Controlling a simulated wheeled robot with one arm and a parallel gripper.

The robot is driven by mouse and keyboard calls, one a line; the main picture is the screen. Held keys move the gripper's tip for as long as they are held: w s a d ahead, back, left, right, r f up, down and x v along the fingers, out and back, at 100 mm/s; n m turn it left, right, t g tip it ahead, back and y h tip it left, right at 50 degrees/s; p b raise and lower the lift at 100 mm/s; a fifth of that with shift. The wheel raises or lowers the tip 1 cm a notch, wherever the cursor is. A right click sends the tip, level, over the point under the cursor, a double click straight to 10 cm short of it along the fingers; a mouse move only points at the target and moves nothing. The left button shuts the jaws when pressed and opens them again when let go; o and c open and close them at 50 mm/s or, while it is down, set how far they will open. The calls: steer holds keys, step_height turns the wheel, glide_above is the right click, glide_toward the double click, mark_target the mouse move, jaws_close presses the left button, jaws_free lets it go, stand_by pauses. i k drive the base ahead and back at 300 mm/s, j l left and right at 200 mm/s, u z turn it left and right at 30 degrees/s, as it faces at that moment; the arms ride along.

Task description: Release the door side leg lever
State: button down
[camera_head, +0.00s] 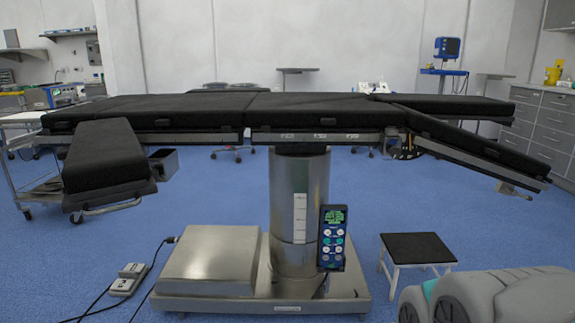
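The operating table (190,106) stands across the middle of the head view, with black pads on a steel column (290,200). At its right end are two leg sections. The near leg section (465,140) slopes down to the right, and the far leg section (450,104) lies about level. A small pale part (507,188) sticks out beneath the near leg section's outer end; I cannot tell whether it is a lever. No leg lever can be made out clearly, and the frame does not show which side is the door side. My gripper is not in view.
A remote (332,237) hangs at the column. A black-topped stool (416,249) stands right of the table's base (210,266). Foot pedals (128,279) with cables lie at left. A black side pad (103,155) juts toward me.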

mark_target(509, 189)
steer(key=z, duration=1.25)
